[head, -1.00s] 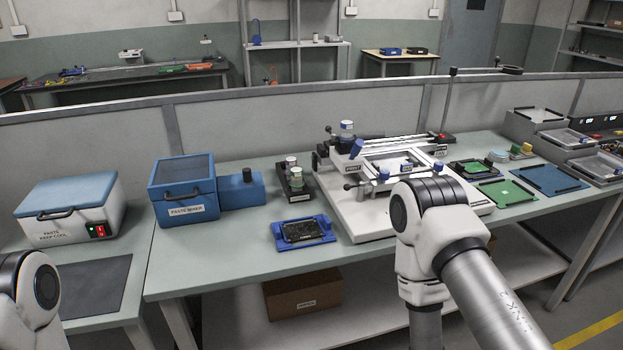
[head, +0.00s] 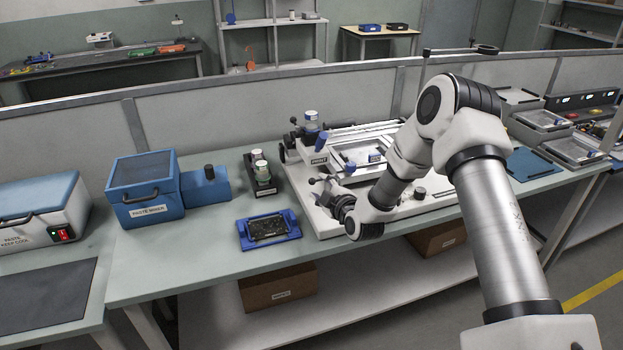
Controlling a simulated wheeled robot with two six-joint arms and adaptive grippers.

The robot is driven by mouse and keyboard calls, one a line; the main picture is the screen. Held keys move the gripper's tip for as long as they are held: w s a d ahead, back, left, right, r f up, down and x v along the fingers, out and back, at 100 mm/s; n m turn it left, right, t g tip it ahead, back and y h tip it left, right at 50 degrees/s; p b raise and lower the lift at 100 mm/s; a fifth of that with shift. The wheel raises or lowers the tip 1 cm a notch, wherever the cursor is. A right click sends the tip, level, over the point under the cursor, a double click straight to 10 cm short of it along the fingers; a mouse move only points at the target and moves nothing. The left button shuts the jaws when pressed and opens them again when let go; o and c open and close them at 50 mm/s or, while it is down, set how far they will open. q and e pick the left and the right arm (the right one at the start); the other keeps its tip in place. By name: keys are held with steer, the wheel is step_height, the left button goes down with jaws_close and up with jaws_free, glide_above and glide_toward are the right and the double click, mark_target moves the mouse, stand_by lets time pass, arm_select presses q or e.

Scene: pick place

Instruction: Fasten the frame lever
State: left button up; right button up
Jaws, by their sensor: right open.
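The white stencil printer (head: 312,217) stands on the bench with its frame (head: 340,150) lying over the bed. A blue-handled lever (head: 322,140) stands at the frame's left rear, and a small blue knob (head: 350,168) shows at its front. A black ball knob (head: 312,180) sticks out at the front left. I cannot tell which of these is the frame lever. My right gripper (head: 332,193) is open at the printer's front left, close to the ball knob; whether they touch is unclear. My left gripper is out of view.
A blue holder with a dark board (head: 268,230) lies left of the printer. Behind it stand jars in a black rack (head: 263,175). The blue paste mixer (head: 146,190) and white cooler (head: 40,212) are further left. The bench front between holder and mixer is clear.

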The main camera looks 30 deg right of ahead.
mark_target(311, 182)
steer(key=w, duration=0.1)
steer(key=w+a, duration=0.1)
steer(key=w, duration=0.1)
steer(key=shift+r, duration=0.15)
steer(key=shift+w+d+f, duration=0.35)
steer(key=shift+w, duration=0.25)
steer(key=shift+w+d+f, duration=0.3)
steer(key=shift+w+f, duration=0.05)
steer(key=shift+w, duration=0.2)
steer(key=shift+w+d+f, duration=0.1)
steer(key=shift+d, duration=0.05)
steer(key=shift+a+r, duration=0.25)
steer(key=shift+c, duration=0.3)
jaws_close()
steer(key=shift+w+a+m+h, duration=0.1)
steer(key=shift+w+m+h, duration=0.15)
steer(key=shift+m+h, duration=0.6)
steer(key=shift+w+m+g+h, duration=0.2)
steer(key=shift+m+g+h, duration=0.3)
steer(key=shift+h, duration=0.45)
steer(key=shift+d, duration=0.2)
